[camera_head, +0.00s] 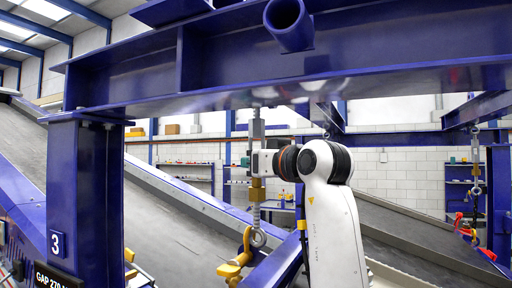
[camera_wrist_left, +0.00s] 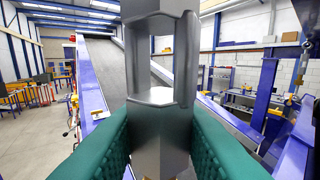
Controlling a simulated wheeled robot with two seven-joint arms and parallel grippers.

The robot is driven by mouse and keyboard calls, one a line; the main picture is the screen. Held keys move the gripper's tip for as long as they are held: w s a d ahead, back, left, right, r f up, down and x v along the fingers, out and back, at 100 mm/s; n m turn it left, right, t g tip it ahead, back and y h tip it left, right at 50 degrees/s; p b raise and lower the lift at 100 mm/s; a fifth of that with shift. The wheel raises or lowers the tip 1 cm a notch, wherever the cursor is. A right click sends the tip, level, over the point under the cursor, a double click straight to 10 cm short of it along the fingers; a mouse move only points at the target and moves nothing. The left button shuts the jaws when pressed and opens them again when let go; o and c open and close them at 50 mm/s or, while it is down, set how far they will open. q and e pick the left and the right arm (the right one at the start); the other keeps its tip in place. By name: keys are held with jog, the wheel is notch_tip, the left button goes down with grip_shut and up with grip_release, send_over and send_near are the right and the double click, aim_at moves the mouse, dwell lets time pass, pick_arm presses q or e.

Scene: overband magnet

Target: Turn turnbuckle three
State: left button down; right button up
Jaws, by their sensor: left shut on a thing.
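The turnbuckle (camera_head: 257,130) hangs upright under the blue beam in the head view, beside the post marked 3. It has a grey body, a brass-coloured nut (camera_head: 257,190) and an eye (camera_head: 258,238) at its lower end, near a yellow shackle (camera_head: 235,263). My left gripper (camera_head: 258,164) is shut on the turnbuckle body from the right side. In the left wrist view the grey body (camera_wrist_left: 160,100), with an open window in it, stands between the green pads of my left gripper (camera_wrist_left: 160,150). The pads' contact edges are partly hidden. My right gripper is not in view.
A blue beam (camera_head: 350,80) with a round tube (camera_head: 288,25) runs overhead. The blue post (camera_head: 85,190) carries a number plate 3 (camera_head: 56,243). A sloping conveyor (camera_head: 165,215) lies behind. Another turnbuckle (camera_head: 476,178) hangs at the far right.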

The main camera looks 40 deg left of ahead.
pick_arm(q)
jog(key=shift+s+f+m+t+h+b, duration=0.1)
jog(key=shift+m+t+h+b, duration=0.3)
jog(key=shift+m+t+b, duration=0.4)
jog(key=shift+m+t+h, duration=0.6)
jog(key=shift+t, duration=0.6)
jog(key=shift+m+t+h+b, duration=0.4)
jog(key=shift+t+b, duration=0.05)
jog(key=shift+t, duration=0.05)
jog(key=c, duration=1.6)
grip_release()
jog(key=shift+m+t+h, duration=0.4)
jog(key=o, duration=0.6)
jog(key=shift+c, duration=0.2)
